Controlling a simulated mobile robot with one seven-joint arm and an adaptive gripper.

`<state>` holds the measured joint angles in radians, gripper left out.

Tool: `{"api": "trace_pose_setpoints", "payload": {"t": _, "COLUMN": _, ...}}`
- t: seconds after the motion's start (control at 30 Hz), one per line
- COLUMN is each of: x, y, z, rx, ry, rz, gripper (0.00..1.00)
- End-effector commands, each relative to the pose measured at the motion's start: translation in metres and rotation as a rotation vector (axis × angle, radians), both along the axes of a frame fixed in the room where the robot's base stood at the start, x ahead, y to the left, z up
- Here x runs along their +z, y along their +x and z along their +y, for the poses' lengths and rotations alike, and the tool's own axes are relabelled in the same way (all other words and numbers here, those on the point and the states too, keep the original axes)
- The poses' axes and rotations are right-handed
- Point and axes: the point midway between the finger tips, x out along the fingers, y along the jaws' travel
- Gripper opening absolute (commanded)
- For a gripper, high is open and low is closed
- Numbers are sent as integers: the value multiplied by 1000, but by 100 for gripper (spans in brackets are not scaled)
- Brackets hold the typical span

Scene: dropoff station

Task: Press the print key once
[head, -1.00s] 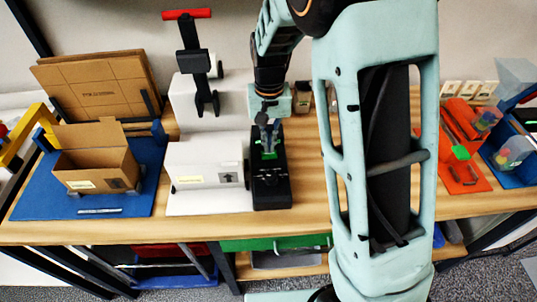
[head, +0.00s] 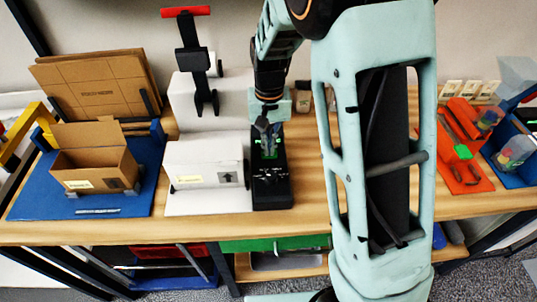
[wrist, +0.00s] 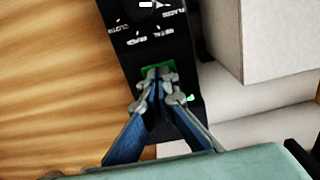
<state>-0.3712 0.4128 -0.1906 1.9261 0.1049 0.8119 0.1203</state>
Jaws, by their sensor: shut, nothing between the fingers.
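A black device (head: 271,190) with white markings and a dial stands on the wooden table, beside the white box. It also shows in the wrist view (wrist: 155,38), with a green patch (wrist: 149,70) and a small green light (wrist: 190,98). I cannot tell for certain which part is the print key. My gripper (head: 268,155) points down over the device; its fingers are together and empty. In the wrist view the fingertips (wrist: 162,76) overlap the green patch and hide part of it. I cannot tell whether they touch it.
A white machine (head: 205,172) with a red-handled lever stands just left of the device. An open cardboard box (head: 95,170) sits on a blue mat at the left. An orange tray (head: 470,178) lies at the right. Bare table (head: 308,180) borders the device on its right.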

Motion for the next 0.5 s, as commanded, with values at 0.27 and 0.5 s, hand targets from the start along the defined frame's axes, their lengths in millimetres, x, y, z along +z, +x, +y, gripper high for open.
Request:
{"api": "trace_pose_setpoints", "payload": {"t": 0.27, "x": -5, "y": 0, "z": 0, "rx": 0, "ry": 0, "rz": 1, "gripper": 0}}
{"api": "trace_pose_setpoints", "payload": {"t": 0.5, "x": -5, "y": 0, "z": 0, "rx": 0, "ry": 0, "rz": 1, "gripper": 0}}
